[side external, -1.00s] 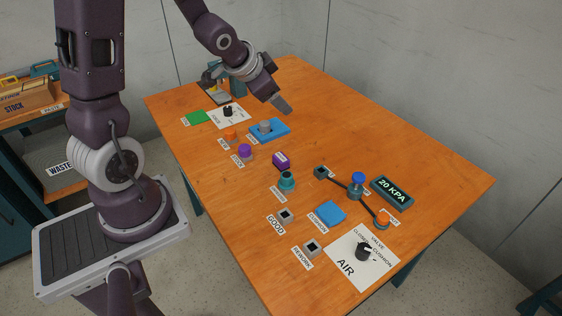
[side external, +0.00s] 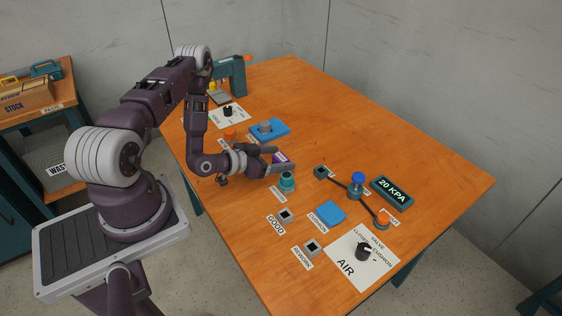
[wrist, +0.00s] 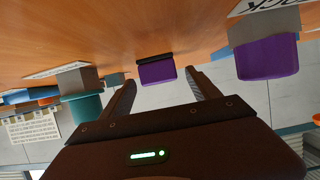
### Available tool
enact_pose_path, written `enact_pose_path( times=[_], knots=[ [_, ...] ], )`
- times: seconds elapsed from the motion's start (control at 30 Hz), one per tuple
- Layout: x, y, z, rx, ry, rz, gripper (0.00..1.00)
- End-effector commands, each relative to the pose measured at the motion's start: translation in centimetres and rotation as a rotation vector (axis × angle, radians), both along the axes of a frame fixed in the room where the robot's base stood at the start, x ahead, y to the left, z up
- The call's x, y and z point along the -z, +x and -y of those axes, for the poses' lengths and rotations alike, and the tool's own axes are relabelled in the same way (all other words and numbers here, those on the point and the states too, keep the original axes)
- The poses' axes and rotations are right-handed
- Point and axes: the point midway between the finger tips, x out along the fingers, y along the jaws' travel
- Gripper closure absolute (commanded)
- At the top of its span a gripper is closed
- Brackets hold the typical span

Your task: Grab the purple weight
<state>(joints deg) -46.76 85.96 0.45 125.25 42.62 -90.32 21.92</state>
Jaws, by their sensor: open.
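A purple block (side external: 281,157) lies on the orange table near its middle, partly covered by my gripper in the side view. In the wrist view the purple block (wrist: 157,72), with a dark base, sits between and just beyond the two fingertips. My gripper (side external: 284,159) is low over the table and open, with one finger on each side of the block; it also shows in the wrist view (wrist: 159,78). Contact cannot be made out. A second purple piece (wrist: 266,58) sits on a grey base to the right in the wrist view; my arm hides it in the side view.
A teal piece (side external: 287,181) on a grey base (wrist: 78,78) stands close beside my gripper. A blue pad (side external: 270,130) lies behind. A blue-knobbed valve (side external: 357,185), pressure display (side external: 391,191) and air panel (side external: 363,258) stand rightward. The right back table is clear.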

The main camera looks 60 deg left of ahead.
Motion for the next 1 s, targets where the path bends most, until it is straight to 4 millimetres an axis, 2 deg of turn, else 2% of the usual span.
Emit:
enact_pose_path(
  times=[0.1,0.3,0.37,0.67,1.0],
  knots=[
    [0.45,1.18,-0.07,-0.001,0.000,0.001,0.29],
    [0.52,1.30,-0.09,-0.002,0.001,-0.001,0.29],
    [0.51,1.29,-0.08,-0.001,0.000,-0.001,0.39],
    [0.50,1.27,-0.08,-0.001,0.000,-0.001,0.98],
    [0.28,1.31,-0.09,-0.001,0.000,0.001,1.00]
  ],
)
